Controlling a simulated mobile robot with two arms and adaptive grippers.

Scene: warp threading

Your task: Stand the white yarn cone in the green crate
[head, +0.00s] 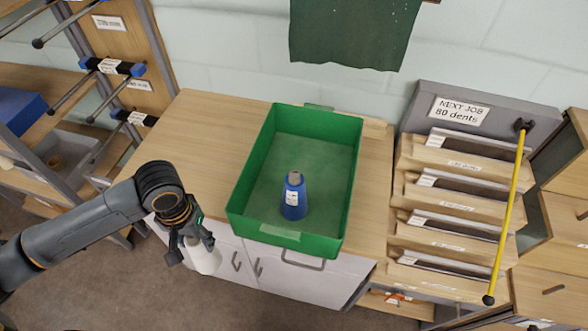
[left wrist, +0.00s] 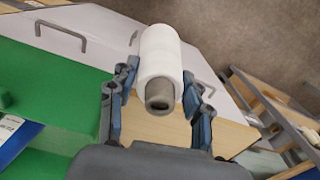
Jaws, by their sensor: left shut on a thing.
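The white yarn cone (head: 206,259) is in my left gripper (head: 190,242), in front of the cabinet and left of the green crate. In the left wrist view the white cone (left wrist: 160,55) sits between the two fingers (left wrist: 160,100), with its grey tip toward the camera. The green crate (head: 285,238) stands on the wooden cabinet top. Its near left corner is to the right of my gripper. A blue yarn cone (head: 294,197) stands upright inside the crate, toward its near end. My right gripper is not in view.
Crate floor beyond the blue cone is bare (head: 315,155). A grey rack labelled NEXT JOB (head: 460,110) with wooden slats and a yellow rod (head: 508,215) stands right of the crate. Shelving with rods (head: 125,65) is at left. The cabinet top (head: 215,130) left of the crate is clear.

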